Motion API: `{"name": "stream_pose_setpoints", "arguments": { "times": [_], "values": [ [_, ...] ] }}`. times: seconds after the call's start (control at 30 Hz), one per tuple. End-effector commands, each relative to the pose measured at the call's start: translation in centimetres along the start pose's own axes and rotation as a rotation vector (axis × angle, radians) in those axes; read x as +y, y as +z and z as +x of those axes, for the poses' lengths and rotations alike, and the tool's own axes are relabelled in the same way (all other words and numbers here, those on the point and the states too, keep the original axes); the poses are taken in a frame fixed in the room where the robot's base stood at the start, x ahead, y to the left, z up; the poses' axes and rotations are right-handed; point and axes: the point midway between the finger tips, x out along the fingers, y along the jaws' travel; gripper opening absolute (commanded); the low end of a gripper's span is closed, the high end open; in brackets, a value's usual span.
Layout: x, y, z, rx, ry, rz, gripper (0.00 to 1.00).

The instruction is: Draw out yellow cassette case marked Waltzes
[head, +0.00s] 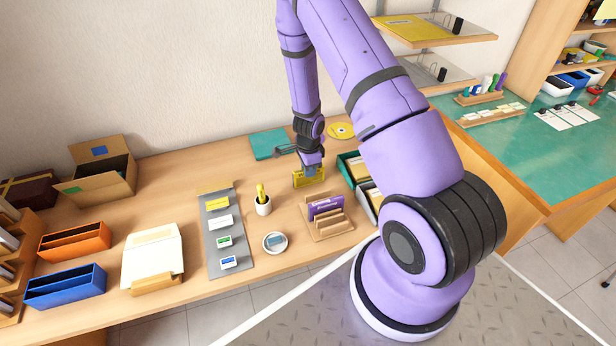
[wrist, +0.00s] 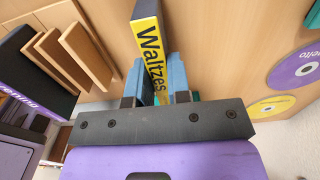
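The yellow cassette case marked Waltzes (wrist: 149,45) is between the blue-grey fingers of my gripper (wrist: 157,82), which look closed against its sides. In the head view the yellow case (head: 309,179) is below my gripper (head: 311,169), behind the wooden rack (head: 333,230) and apart from it. Whether its lower edge touches the desk cannot be told. A purple case (head: 325,208) stands in the rack. The rack's slats (wrist: 62,62) show at the left of the wrist view, with a dark case with a purple lettered spine (wrist: 18,101) beside them.
A cup with yellow items (head: 263,206) and a small round dish (head: 275,243) stand left of the rack. Green and grey bins (head: 351,172) stand close on the right. A teal folder (head: 268,145) and yellow disc (head: 341,131) lie behind. Bare desk lies between cup and rack.

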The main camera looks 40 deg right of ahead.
Motion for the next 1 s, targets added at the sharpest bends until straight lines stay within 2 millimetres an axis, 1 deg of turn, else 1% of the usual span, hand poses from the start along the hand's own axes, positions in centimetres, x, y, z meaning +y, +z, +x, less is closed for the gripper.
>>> {"name": "stream_pose_setpoints", "arguments": {
  "times": [1.0],
  "values": [
    [0.0, 0.0, -5.0, 0.0, -0.001, -0.001, 0.01]
  ]
}}
